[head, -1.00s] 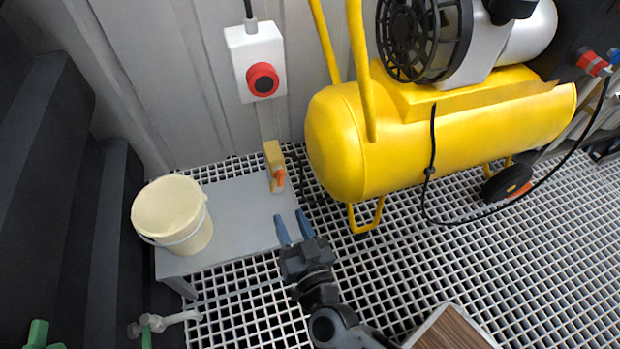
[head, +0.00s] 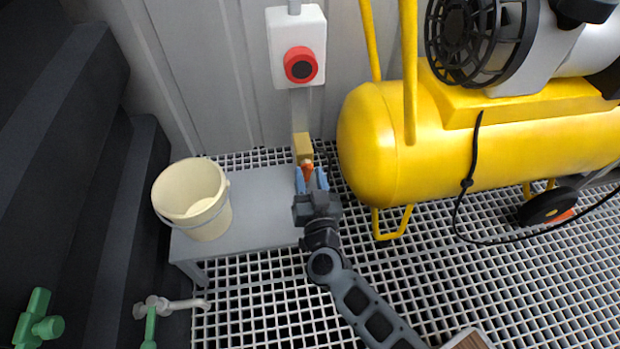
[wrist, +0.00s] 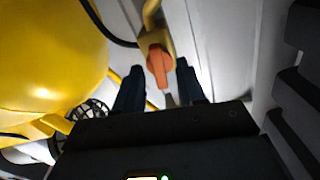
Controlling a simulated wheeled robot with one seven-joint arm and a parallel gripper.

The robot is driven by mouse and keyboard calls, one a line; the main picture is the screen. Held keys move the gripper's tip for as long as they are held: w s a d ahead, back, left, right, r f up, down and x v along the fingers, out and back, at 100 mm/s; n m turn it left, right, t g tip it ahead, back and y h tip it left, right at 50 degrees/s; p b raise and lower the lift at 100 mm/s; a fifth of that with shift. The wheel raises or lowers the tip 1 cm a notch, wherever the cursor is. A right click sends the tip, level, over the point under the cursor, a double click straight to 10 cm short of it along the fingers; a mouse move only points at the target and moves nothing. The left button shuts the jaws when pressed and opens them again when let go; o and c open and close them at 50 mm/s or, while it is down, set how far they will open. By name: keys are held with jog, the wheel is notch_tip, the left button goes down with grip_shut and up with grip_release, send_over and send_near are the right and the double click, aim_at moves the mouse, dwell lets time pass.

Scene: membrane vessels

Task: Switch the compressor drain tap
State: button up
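The compressor drain tap is a small yellow block (head: 302,145) with an orange handle (head: 307,168), below the red-button box and left of the yellow tank. In the wrist view the orange handle (wrist: 158,65) hangs from the yellow body (wrist: 155,38), between my two dark fingers. My gripper (head: 311,178) is open, its blue fingertips on either side of the handle in the head view. It also shows in the wrist view (wrist: 158,88), with gaps visible beside the handle. Whether a finger touches the handle I cannot tell.
The yellow compressor (head: 440,150) stands close on the right, with a black cable (head: 467,183). A cream bucket (head: 195,200) stands on a grey bench (head: 262,215) at left. Green-handled taps (head: 152,310) are lower left.

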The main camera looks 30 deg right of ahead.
jog(key=c, duration=0.7)
jog(key=shift+m, duration=0.4)
jog(key=m+p, duration=0.1)
jog(key=m, duration=0.2)
jog(key=shift+s, duration=0.1)
jog(key=m, duration=0.4)
jog(key=shift+d+f, duration=0.15)
jog(key=m, duration=0.4)
jog(key=shift+f, duration=0.1)
jog(key=shift+s+f+m+b, duration=0.1)
jog(key=shift+m+b, duration=0.55)
jog(key=shift+m, duration=1.45)
jog(key=shift+o, duration=0.2)
